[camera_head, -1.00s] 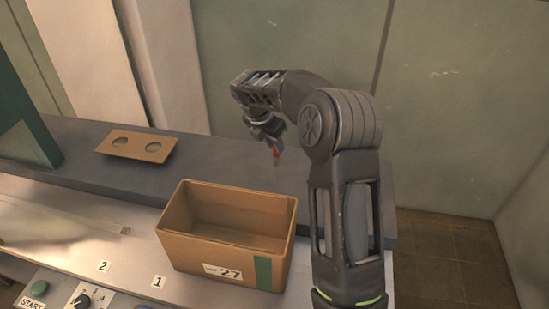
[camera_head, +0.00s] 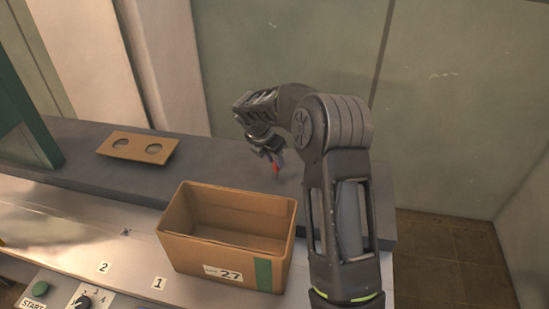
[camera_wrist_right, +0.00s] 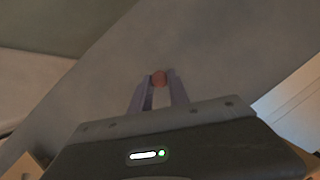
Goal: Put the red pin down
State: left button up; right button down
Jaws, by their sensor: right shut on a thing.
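The red pin (camera_head: 276,167) is held by my right gripper (camera_head: 273,157), pointing down, in the head view. It is over the grey ledge behind the cardboard box; I cannot tell if its lower end touches the ledge. In the right wrist view the pin's reddish round end (camera_wrist_right: 159,78) shows between the two fingers of my right gripper (camera_wrist_right: 160,86), which are shut on it. My left gripper is not in view.
An open cardboard box (camera_head: 211,265) labelled 27 stands in front of the ledge (camera_head: 225,160). A brown plate with two round holes (camera_head: 137,146) lies on the ledge at left. A control panel with a START button (camera_head: 40,289) is at front left. The ledge between plate and gripper is clear.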

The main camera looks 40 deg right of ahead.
jog(key=c, duration=1.3)
grip_release()
jog(key=shift+f, duration=0.1)
jog(key=shift+o, duration=0.2)
jog(key=w+v, duration=0.1)
jog(key=v, duration=1.1)
jog(key=shift+s+b, duration=0.35)
jog(key=shift+s, duration=0.1)
